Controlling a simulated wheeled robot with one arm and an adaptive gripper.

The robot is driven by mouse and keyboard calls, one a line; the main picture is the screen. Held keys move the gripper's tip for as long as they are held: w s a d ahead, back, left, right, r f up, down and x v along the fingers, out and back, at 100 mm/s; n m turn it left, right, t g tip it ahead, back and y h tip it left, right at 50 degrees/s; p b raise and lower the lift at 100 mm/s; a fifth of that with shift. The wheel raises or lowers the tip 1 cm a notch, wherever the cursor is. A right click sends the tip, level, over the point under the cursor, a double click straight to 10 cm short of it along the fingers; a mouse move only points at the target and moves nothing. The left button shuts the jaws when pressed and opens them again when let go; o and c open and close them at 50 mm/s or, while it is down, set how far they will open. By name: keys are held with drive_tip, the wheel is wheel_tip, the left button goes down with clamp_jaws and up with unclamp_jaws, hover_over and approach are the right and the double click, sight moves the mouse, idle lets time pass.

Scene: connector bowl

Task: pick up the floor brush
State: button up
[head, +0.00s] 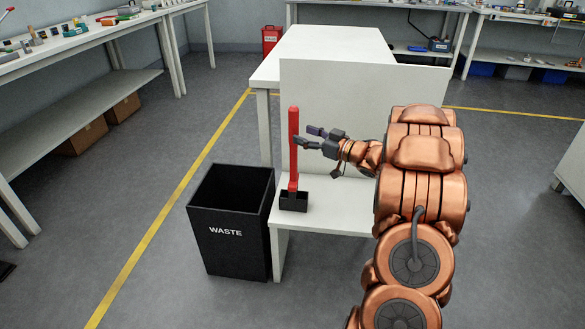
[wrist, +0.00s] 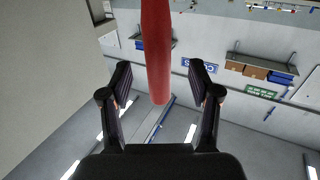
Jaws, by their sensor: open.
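The floor brush (head: 293,150) stands upright, with a long red handle and a black block-shaped base (head: 293,201) on a low white bench. My gripper (head: 307,137) is open, just right of the upper handle in the head view. In the wrist view, the red handle (wrist: 157,50) comes down from the top edge, and its free end shows between the two open fingers (wrist: 160,78). Gaps show on both sides of the handle there, and the fingers are not closed on it. I cannot tell exactly how deep the handle lies between them.
A black waste bin (head: 230,232) stands left of the low white bench (head: 340,219). An upright white panel (head: 340,110) rises close behind the brush and my gripper. A white table (head: 330,42) is behind it. Open floor lies left of the bin.

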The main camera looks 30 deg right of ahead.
sight(294, 132)
drive_tip(key=shift+b+x, duration=0.6)
drive_tip(key=shift+x, duration=1.8)
drive_tip(key=shift+d+f, duration=0.1)
drive_tip(key=shift+f, duration=0.1)
clamp_jaws()
